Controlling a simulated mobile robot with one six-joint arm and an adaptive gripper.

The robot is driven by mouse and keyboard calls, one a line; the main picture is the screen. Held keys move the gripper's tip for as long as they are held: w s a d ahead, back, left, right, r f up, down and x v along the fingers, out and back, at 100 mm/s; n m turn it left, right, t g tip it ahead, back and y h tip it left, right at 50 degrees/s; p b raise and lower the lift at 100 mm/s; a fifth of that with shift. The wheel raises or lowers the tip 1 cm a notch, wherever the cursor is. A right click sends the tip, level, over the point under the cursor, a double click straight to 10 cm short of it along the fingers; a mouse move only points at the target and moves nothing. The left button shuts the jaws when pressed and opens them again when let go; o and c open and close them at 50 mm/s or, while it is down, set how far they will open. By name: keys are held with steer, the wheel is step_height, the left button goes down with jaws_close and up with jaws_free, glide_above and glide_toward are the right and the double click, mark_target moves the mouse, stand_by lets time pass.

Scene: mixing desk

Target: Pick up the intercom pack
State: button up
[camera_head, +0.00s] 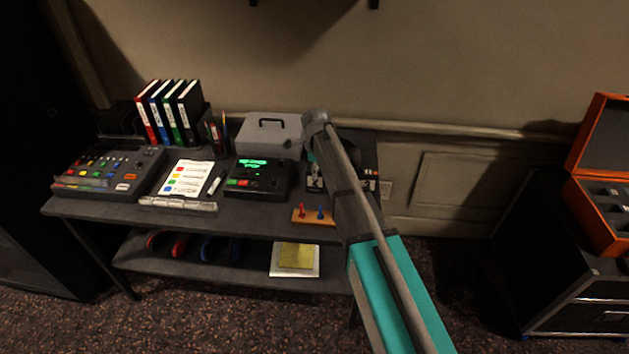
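I cannot tell for certain which thing is the intercom pack. A black unit with a lit green display (258,178) sits on the mid desk, left of my arm. Another dark device with pale panels (369,183) is at the desk's right end, largely covered by my arm. My arm reaches from the lower right up over the right part of the desk. My gripper (317,126) is at its far end, beside the grey case. Its fingers are not clear, so I cannot see whether they are open or hold anything.
On the desk (255,222) are a mixer (108,172), binders (168,112), a coloured sheet (187,178), a grey handled case (268,136) and a wooden block with red and blue pegs (313,214). Headphones (220,248) lie on the lower shelf. An orange case (600,205) stands right.

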jaws_close()
steer(key=shift+r, duration=0.15)
step_height(320, 180, up, 2)
steer(key=shift+r+p, duration=0.1)
steer(key=shift+p, duration=1.15)
steer(key=s+d+r+p, duration=0.6)
steer(key=s+r+p, duration=0.4)
steer(key=s, duration=0.2)
steer(key=shift+s+r, duration=0.25)
steer(key=shift+s, duration=0.05)
steer(key=shift+d, duration=0.1)
